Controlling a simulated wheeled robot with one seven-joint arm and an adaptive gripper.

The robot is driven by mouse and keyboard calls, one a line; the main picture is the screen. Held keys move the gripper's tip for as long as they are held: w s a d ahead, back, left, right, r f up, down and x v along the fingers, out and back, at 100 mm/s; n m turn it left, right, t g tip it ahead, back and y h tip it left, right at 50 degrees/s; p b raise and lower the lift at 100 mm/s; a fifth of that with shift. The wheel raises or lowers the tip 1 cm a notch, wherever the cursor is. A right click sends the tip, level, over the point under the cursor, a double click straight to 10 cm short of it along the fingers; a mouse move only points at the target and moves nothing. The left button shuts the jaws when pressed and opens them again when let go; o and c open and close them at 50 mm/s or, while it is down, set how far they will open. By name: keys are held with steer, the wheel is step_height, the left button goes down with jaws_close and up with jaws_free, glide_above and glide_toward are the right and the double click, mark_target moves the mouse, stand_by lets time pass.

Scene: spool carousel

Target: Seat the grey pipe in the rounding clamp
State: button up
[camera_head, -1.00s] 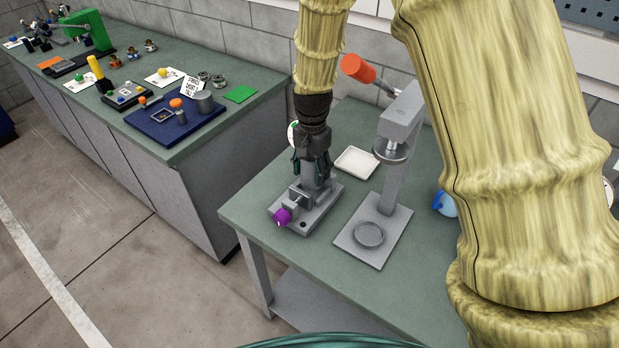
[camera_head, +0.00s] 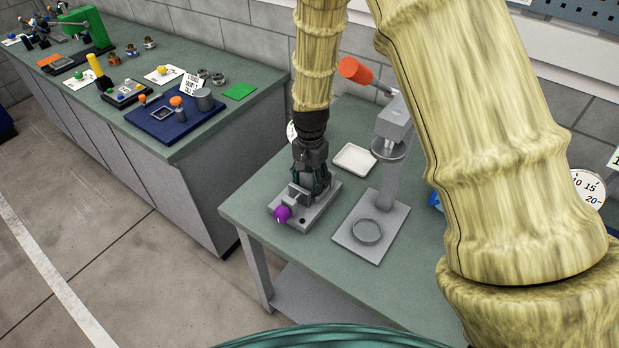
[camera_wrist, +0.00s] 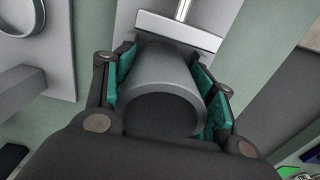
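The grey pipe (camera_wrist: 165,85) is a short hollow cylinder, seen end-on in the wrist view between the teal finger pads of my gripper (camera_wrist: 165,95). The pads lie along both its sides and appear shut on it. In the head view my gripper (camera_head: 310,192) points down over the rounding clamp (camera_head: 322,212), a grey base with a jaw block and a purple knob (camera_head: 282,214). In the wrist view a pale clamp jaw (camera_wrist: 180,30) with a screw lies just beyond the pipe. The gripper hides the pipe in the head view. I cannot tell whether the pipe touches the clamp bed.
A grey press (camera_head: 393,125) with an orange-red handle and a round cup (camera_head: 367,232) stands just right of the clamp. A white tray (camera_head: 354,158) lies behind. The green bench top (camera_head: 262,192) is clear left of the clamp. Another bench with several items stands left.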

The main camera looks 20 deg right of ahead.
steer(key=o, duration=0.4)
steer(key=shift+c, duration=0.2)
steer(key=shift+r, duration=0.15)
step_height(320, 180, up, 12)
steer(key=b, duration=0.4)
stand_by(0.5)
